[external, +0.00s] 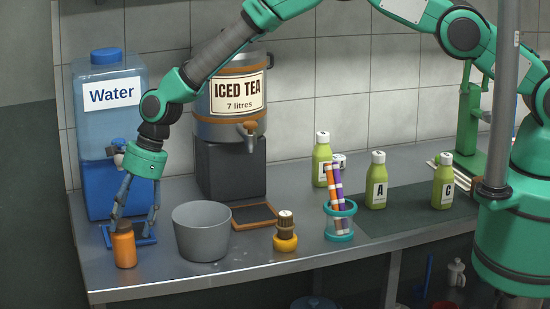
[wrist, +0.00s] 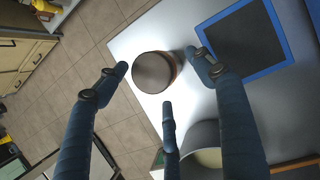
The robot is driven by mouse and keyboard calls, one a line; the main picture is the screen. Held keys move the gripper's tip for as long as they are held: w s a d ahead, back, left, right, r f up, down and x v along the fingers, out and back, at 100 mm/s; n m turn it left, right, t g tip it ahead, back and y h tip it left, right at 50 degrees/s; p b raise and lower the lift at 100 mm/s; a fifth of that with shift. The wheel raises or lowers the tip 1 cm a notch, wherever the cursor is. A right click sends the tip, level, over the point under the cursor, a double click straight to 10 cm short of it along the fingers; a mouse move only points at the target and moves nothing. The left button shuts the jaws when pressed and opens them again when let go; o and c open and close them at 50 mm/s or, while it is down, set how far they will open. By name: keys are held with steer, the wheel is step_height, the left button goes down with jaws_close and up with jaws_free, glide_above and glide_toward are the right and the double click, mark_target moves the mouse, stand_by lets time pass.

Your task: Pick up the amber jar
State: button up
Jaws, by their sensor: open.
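The amber jar (external: 124,249) is a small orange-amber cylinder with a brown lid, upright near the left front edge of the counter. In the wrist view I look down on its round brown lid (wrist: 152,72). My gripper (external: 136,219) points down just behind and above the jar. Its fingers are spread. In the wrist view the fingertips (wrist: 157,66) lie around the lid, with gaps to it, and nothing is held. How far the tips reach down beside the jar is hard to tell.
A grey bucket (external: 202,231) stands just right of the jar. A blue-rimmed mat (external: 146,235) and the water dispenser (external: 109,135) are behind it. An amber pot (external: 285,243) and a teal-rimmed cup of tubes (external: 340,221) stand further right. The counter's front edge (external: 180,284) is close.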

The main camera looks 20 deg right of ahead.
mark_target(122, 236)
steer(key=shift+x, duration=2.35)
steer(key=shift+s, duration=0.1)
steer(key=c, duration=1.4)
steer(key=shift+c, duration=0.2)
steer(key=shift+r, duration=0.15)
steer(key=shift+r, duration=4.9)
